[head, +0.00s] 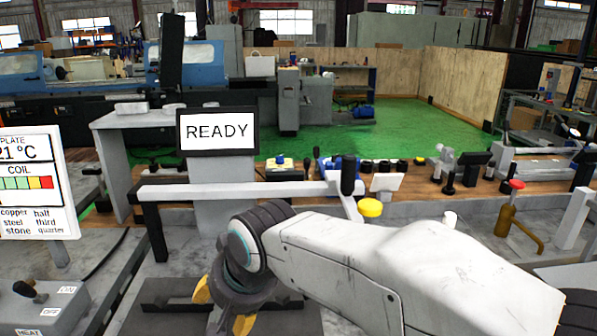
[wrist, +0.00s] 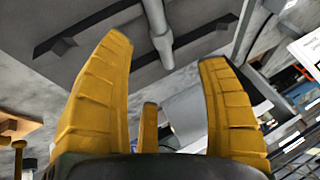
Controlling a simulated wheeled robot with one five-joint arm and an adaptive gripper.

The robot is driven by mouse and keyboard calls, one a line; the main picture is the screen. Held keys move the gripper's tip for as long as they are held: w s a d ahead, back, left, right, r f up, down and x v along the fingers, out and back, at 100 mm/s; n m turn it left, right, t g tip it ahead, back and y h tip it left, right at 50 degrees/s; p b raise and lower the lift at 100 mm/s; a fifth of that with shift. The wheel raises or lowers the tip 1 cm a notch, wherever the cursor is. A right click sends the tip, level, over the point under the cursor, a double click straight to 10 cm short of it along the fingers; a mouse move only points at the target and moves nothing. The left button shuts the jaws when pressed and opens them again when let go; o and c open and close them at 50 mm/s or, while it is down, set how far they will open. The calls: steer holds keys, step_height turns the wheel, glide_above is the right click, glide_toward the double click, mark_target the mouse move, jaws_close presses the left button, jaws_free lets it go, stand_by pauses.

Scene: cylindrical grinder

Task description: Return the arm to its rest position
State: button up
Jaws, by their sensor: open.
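My arm (head: 370,265) reaches from the lower right to the middle of the head view, bent downward at its dark wrist. My gripper (head: 222,308) hangs below the wrist over the grey machine bed, its yellow fingers partly hidden by the wrist. Grey machine parts show behind the fingers.
A screen (head: 217,131) reading READY stands behind the arm. A grey horizontal bar (head: 235,189) with a black handle (head: 348,175) lies just behind my wrist. A yellow knob (head: 370,208) is close to the arm. A lever box (head: 38,305) stands lower left.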

steer(key=s+d+f+n, duration=0.1)
steer(key=f+n, duration=0.1)
steer(key=s+d+f+n+g+h, duration=0.1)
steer(key=s+d+f, duration=0.1)
steer(key=s+d+f+n+g+h, duration=0.1)
steer(key=f+n, duration=0.1)
steer(key=shift+s+d+f+n, duration=0.2)
steer(key=shift+s+n, duration=0.1)
steer(key=shift+n+g+h, duration=0.4)
steer(key=shift+n+h, duration=0.1)
steer(key=shift+n, duration=0.2)
steer(key=s+d, duration=0.1)
steer(key=d, duration=0.1)
steer(key=s+d+f, duration=0.2)
steer(key=s+d, duration=0.1)
steer(key=shift+d, duration=0.35)
steer(key=s+d+r+m+p, duration=0.1)
steer(key=s+d+m, duration=0.1)
steer(key=d, duration=0.5)
steer(key=s+d+r+m+t+h+p, duration=0.1)
steer(key=s+d+r+m+p, duration=0.1)
steer(key=d, duration=0.5)
steer(key=s+d+r+m+p, duration=0.1)
steer(key=d+r+m, duration=0.1)
steer(key=d, duration=0.5)
steer(key=shift+s+r+m+t, duration=0.2)
steer(key=shift+s+m+t, duration=0.2)
steer(key=shift+m, duration=0.5)
